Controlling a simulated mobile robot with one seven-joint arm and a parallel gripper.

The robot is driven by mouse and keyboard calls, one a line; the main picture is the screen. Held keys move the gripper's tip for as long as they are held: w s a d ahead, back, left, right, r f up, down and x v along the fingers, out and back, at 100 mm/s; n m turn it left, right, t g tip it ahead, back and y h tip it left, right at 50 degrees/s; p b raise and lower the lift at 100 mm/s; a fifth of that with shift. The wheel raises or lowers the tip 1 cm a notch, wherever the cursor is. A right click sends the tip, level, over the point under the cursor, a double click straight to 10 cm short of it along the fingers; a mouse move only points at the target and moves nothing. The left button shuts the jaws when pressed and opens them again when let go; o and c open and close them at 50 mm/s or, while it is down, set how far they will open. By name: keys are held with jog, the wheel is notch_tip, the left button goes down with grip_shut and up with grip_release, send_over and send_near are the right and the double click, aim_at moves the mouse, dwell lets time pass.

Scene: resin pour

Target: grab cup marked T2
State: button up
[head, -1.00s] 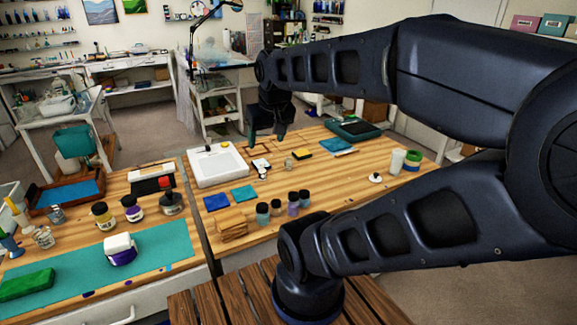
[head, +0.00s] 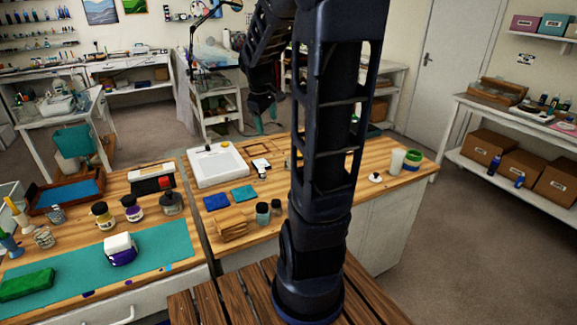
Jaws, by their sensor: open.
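No T2 mark can be read on any cup at this size, so I cannot tell which one it is. A pale upright cup (head: 397,161) stands near the right end of the wooden worktop (head: 425,172). My gripper (head: 266,120) is open and empty, high above the back of that worktop, to the left of the pale cup and well apart from it. My upright arm hides the middle of the worktop, including the spot where a small clear cup showed earlier.
A white scale-like box (head: 215,170), blue squares (head: 244,192), a wooden block stack (head: 232,225) and small jars (head: 263,213) stand left of my arm. A green tape roll (head: 413,158) is beside the pale cup. The floor at right (head: 450,260) is clear.

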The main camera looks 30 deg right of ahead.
jog(key=w+d+f+n+g, duration=0.1)
jog(key=w+d+f+n, duration=0.2)
jog(key=w+d+f, duration=0.5)
jog(key=n+g, duration=0.1)
jog(key=n, duration=0.3)
send_near(288, 164)
jog(key=shift+w+d+r+y, duration=0.15)
jog(key=shift+w+d+r, duration=0.25)
jog(key=shift+w, duration=0.2)
jog(key=shift+w+d+r+y, duration=0.15)
jog(key=shift+w+d+r, duration=0.2)
jog(key=shift+w, duration=0.2)
jog(key=shift+n, duration=0.3)
jog(key=f, duration=0.3)
jog(key=d+f, duration=0.1)
jog(key=f, duration=0.7)
jog(key=shift+s+d+f, duration=0.1)
jog(key=shift+s+d, duration=0.2)
jog(key=shift+d, duration=0.1)
jog(key=c, duration=1.1)
jog(key=shift+o, duration=0.2)
